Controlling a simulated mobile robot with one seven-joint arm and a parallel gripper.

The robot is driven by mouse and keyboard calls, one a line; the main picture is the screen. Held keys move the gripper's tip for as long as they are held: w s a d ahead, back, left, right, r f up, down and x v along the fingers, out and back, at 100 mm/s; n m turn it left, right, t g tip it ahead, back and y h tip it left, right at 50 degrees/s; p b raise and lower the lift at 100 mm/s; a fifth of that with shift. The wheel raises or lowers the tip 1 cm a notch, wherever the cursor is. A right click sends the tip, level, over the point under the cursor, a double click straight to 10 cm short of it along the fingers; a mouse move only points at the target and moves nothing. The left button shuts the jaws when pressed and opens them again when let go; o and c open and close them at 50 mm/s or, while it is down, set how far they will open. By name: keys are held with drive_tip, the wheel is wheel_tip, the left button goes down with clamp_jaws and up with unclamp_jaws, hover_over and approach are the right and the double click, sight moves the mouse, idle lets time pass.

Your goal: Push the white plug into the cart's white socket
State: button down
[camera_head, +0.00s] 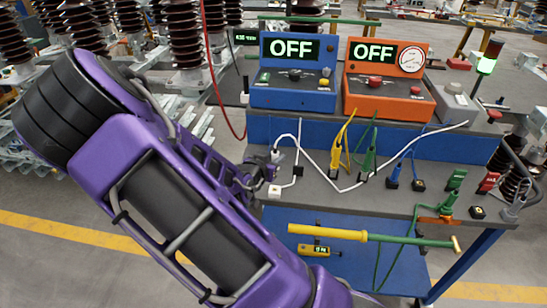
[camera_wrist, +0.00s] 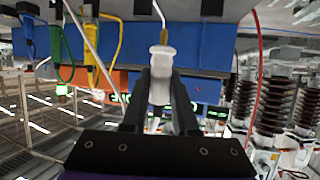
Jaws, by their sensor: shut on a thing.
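My gripper (camera_head: 268,172) is at the left end of the cart's grey shelf in the head view. In the wrist view my gripper (camera_wrist: 160,92) has its two dark fingers closed on the white plug (camera_wrist: 161,62), one on each side. A pale lead (camera_wrist: 158,12) runs from the plug's end toward the top of the picture. In the head view the plug is mostly hidden by the gripper. A small white block (camera_head: 274,191) lies by the shelf's left front edge, just below the fingers; I cannot tell whether it is the white socket.
Yellow (camera_head: 337,158), green (camera_head: 369,160) and blue (camera_head: 393,174) plugs with leads stand along the shelf, right of my gripper. Blue (camera_head: 292,88) and orange (camera_head: 385,94) OFF boxes stand behind. A yellow rod (camera_head: 325,232) crosses the cart front. A red cable (camera_head: 216,85) hangs left.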

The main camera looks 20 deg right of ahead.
drive_tip(key=shift+f+b, duration=2.4)
drive_tip(key=shift+f, duration=0.5)
drive_tip(key=shift+f+b, duration=1.1)
drive_tip(key=shift+f, duration=0.4)
drive_tip(key=c, duration=0.6)
unclamp_jaws()
drive_tip(key=p+v, duration=0.4)
drive_tip(key=v, duration=1.3)
drive_tip(key=shift+a+r, duration=0.2)
